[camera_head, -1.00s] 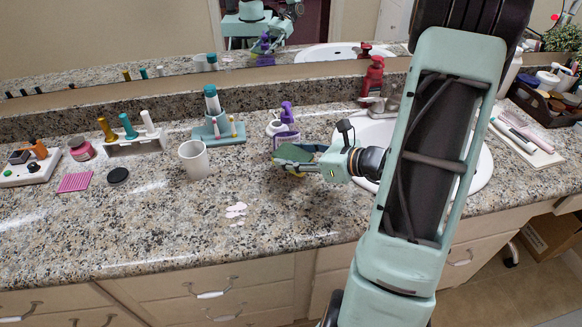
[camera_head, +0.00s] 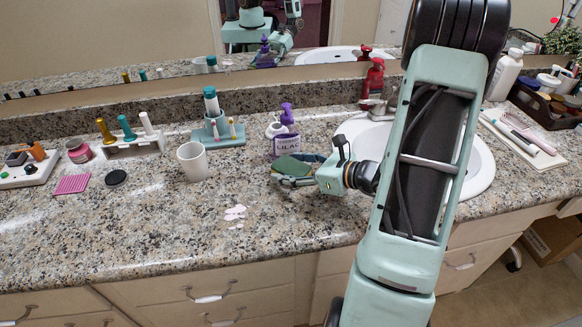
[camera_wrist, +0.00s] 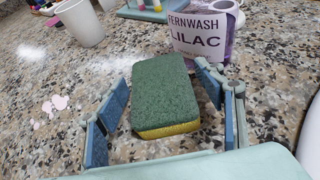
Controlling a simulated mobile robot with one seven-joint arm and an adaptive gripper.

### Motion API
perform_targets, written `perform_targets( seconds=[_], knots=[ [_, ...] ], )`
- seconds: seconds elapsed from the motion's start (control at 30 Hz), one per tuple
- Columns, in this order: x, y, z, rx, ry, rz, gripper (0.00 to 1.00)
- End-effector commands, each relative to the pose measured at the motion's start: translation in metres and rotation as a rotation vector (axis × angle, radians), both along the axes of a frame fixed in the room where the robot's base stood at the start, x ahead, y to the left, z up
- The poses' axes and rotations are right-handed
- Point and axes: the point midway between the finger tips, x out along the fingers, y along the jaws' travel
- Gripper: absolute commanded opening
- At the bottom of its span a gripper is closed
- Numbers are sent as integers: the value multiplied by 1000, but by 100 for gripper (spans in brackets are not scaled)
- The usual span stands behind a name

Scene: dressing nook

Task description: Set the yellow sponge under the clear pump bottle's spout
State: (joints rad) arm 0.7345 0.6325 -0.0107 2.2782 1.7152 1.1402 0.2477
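The sponge (camera_head: 288,166) has a green top and a yellow underside. In the wrist view, the sponge (camera_wrist: 165,95) lies between my fingers, with its yellow edge toward me. My gripper (camera_head: 293,172) is low over the counter. In the wrist view, the blue-padded fingers of my gripper (camera_wrist: 160,108) stand apart, with a gap on the left side. The clear pump bottle (camera_head: 285,143) holds purple liquid, is labelled lilac and has a purple pump. It stands upright just behind the sponge. The bottle's lower body (camera_wrist: 203,30) shows in the wrist view; its spout is out of that view.
A white cup (camera_head: 192,161) stands to the left, with a teal toothbrush holder (camera_head: 218,135) behind it. The sink (camera_head: 482,165) lies to the right. The counter in front is mostly clear.

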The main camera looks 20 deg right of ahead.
Motion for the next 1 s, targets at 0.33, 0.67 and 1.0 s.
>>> perform_targets(
  seconds=[0.33, 0.67, 1.0],
  knots=[
    [0, 0, 5, 0, 0, 0, 64],
    [-49, -34, 30, -2, 0, -6, 64],
    [-89, -59, 48, -1, 0, -2, 64]
  ],
)
